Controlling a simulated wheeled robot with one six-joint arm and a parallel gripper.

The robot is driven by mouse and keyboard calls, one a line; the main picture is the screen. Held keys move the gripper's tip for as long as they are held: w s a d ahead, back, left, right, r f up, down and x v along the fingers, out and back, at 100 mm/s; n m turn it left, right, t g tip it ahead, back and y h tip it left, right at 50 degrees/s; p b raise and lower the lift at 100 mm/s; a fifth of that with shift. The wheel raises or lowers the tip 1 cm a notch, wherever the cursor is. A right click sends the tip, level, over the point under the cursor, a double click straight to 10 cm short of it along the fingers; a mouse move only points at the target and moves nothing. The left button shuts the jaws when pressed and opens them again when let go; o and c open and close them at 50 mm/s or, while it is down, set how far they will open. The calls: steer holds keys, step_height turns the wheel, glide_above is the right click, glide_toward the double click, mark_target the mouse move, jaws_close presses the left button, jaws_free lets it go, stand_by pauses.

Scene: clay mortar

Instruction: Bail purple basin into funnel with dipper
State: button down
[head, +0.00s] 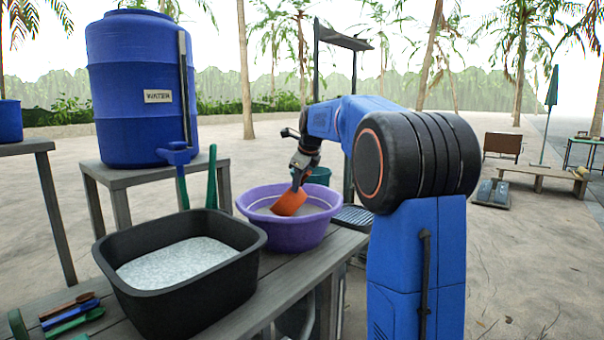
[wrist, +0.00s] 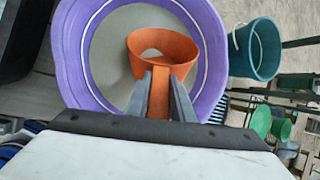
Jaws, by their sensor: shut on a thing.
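The purple basin (head: 292,236) stands on the wooden table and holds a grey, flat-looking content. The orange dipper (head: 289,204) is tilted inside the basin's rim. In the wrist view the dipper (wrist: 190,62) shows over the grey content of the purple basin (wrist: 72,60). My gripper (wrist: 160,88) is shut on the dipper's orange handle; in the head view my gripper (head: 300,168) is above the basin. I cannot tell whether the dipper touches the content or holds any. A green cup-like thing (wrist: 261,122) lies right of the basin; I cannot tell if it is the funnel.
A black tub (head: 190,298) of pale grains stands close at the basin's left. A teal bucket (wrist: 262,48) is beside the basin. A blue water barrel (head: 140,90) stands behind on a stool. Coloured tools (head: 75,318) lie at the table's front left.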

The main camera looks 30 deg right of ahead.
mark_target(302, 201)
step_height(302, 201, down, 6)
steer(key=shift+r, duration=0.1)
steer(key=f+t+y, duration=0.1)
steer(key=d+m+t+y, duration=0.1)
steer(key=t, duration=0.1)
steer(key=shift+w+d+f+y, duration=0.15)
steer(key=shift+d+f+y, duration=0.15)
steer(key=shift+f+y, duration=0.1)
steer(key=shift+s+d+r+m+t+y, duration=0.25)
steer(key=shift+r+t+y, duration=0.3)
steer(key=shift+r, duration=1.15)
steer(key=shift+s+d+r+m+t+y, duration=0.2)
steer(key=shift+r+t+y, duration=0.35)
steer(key=shift+r, duration=1.15)
steer(key=shift+s+d+r+m+t+y, duration=0.25)
steer(key=shift+r+t, duration=0.55)
steer(key=shift+r, duration=0.9)
